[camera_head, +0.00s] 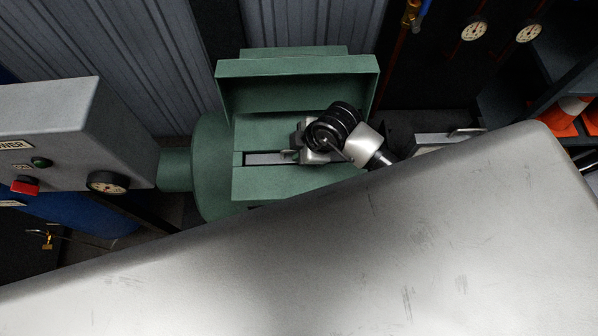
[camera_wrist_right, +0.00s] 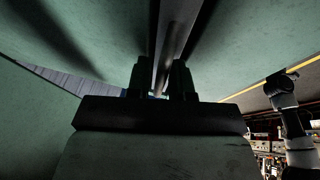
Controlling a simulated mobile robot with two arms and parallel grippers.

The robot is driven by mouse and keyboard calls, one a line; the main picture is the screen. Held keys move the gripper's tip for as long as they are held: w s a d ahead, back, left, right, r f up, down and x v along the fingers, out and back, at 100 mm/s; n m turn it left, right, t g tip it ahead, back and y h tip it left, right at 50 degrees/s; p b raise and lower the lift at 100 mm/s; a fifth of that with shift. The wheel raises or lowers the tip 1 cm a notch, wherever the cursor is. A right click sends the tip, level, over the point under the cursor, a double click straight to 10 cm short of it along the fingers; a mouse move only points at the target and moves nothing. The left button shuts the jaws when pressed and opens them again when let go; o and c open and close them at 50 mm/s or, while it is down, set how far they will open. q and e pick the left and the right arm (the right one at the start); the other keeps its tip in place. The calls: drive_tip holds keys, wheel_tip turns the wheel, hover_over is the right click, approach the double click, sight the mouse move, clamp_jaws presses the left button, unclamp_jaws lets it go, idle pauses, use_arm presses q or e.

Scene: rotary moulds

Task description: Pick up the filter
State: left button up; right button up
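The filter seems to be the narrow grey bar (camera_head: 265,158) lying in the slot of a green machine housing in the head view. In the right wrist view a long grey bar (camera_wrist_right: 176,38) runs down between the two dark fingers of my right gripper (camera_wrist_right: 160,80). The fingers stand apart, one on each side of the bar; whether they press on it is unclear. In the head view my right gripper (camera_head: 291,154) is at the right end of the bar, and my wrist hides that end. My left gripper is not identifiable in either view.
The green housing (camera_head: 298,85) rises behind the slot. A large grey metal surface (camera_head: 400,250) fills the foreground. A grey control box (camera_head: 70,140) with a red switch and a gauge stands at left. Orange cones (camera_head: 570,112) sit on a shelf at right.

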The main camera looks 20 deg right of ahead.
clamp_jaws()
drive_tip(key=shift+r, duration=0.1)
idle(1.2)
